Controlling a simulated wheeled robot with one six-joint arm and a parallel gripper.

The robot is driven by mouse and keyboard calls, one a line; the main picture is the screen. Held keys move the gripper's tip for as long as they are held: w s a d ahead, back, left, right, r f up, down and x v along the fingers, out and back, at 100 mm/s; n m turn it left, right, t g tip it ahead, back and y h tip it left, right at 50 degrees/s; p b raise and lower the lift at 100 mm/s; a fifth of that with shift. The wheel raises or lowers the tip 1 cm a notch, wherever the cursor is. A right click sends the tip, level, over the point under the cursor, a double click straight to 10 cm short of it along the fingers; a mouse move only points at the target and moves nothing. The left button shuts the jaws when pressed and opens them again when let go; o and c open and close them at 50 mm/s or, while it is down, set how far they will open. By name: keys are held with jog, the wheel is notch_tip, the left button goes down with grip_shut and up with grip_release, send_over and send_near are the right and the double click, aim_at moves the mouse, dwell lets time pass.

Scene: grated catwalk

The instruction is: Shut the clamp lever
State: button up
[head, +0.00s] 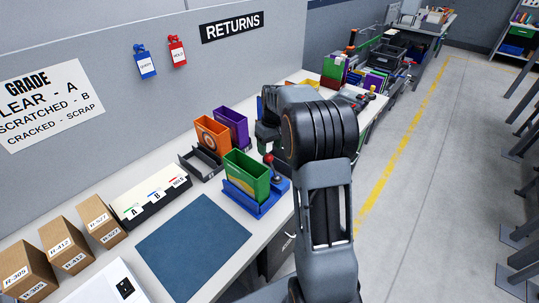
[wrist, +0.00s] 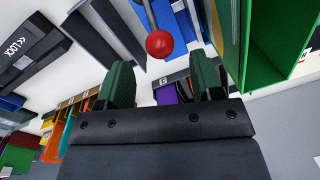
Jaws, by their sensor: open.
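The clamp lever is a grey rod with a red ball knob (head: 269,159), standing roughly upright at the right end of a blue fixture (head: 258,208). A green box (head: 243,181) sits in that fixture. In the wrist view the red knob (wrist: 160,43) lies just beyond the gap between my fingertips, with the rod running up from it. My gripper (wrist: 160,78) is open, with nothing between its green-padded fingers, and does not appear to touch the knob. In the head view my arm hides most of the gripper.
Orange (head: 212,134) and purple (head: 232,126) boxes stand behind the fixture, near a dark tray (head: 200,165). A blue mat (head: 193,236) lies clear at the front. Cardboard boxes (head: 69,243) stand at left. In the wrist view a dark part reads LOCK (wrist: 22,55).

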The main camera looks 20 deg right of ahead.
aim_at(269, 156)
jog(key=shift+a+f, duration=0.2)
jog(key=shift+f, duration=2)
jog(key=c, duration=0.9)
